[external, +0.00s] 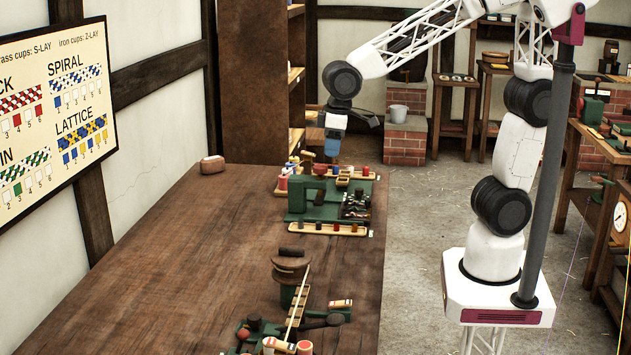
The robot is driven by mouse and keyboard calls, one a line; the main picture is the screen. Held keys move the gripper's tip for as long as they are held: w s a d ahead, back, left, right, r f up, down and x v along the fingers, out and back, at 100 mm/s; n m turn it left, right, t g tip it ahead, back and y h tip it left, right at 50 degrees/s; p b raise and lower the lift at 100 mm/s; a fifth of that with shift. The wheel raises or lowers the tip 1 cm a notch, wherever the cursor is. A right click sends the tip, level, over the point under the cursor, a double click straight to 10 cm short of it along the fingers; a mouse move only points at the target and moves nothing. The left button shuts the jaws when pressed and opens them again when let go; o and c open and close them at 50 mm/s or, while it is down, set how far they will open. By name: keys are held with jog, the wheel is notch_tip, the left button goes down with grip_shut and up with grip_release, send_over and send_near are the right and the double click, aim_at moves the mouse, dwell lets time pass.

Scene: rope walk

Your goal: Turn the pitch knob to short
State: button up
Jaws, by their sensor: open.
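My gripper (332,151) is at the far end of the wooden table, pointing down with a blue part above its tips. It is open, and I see nothing held in it. It hangs over or just behind the far side of a green machine (312,213). The machine has a dark panel with small parts (357,205) on its right side. The pitch knob is too small to make out, and I cannot tell its setting. I cannot tell whether my fingertips touch anything.
The wooden table (200,255) is clear on its left. A second green device with a round brown top (290,263) stands nearer. A brown block (212,164) sits at the far left. A pattern chart (55,110) hangs left.

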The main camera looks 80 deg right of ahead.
jog(key=w+a+f, duration=0.3)
jog(key=w+a, duration=0.2)
jog(key=a, duration=0.3)
jog(key=n+g, duration=0.1)
jog(key=n, duration=0.1)
send_over(255, 316)
jog(key=shift+h, duration=0.3)
jog(key=f, duration=1.7)
jog(key=shift+w+d, duration=0.1)
jog(key=shift+d, duration=0.1)
jog(key=shift+a+f+g, duration=0.3)
jog(key=shift+a, duration=0.1)
jog(key=shift+f, duration=0.1)
jog(key=shift+d+f, duration=0.1)
jog(key=shift+f, duration=3.7)
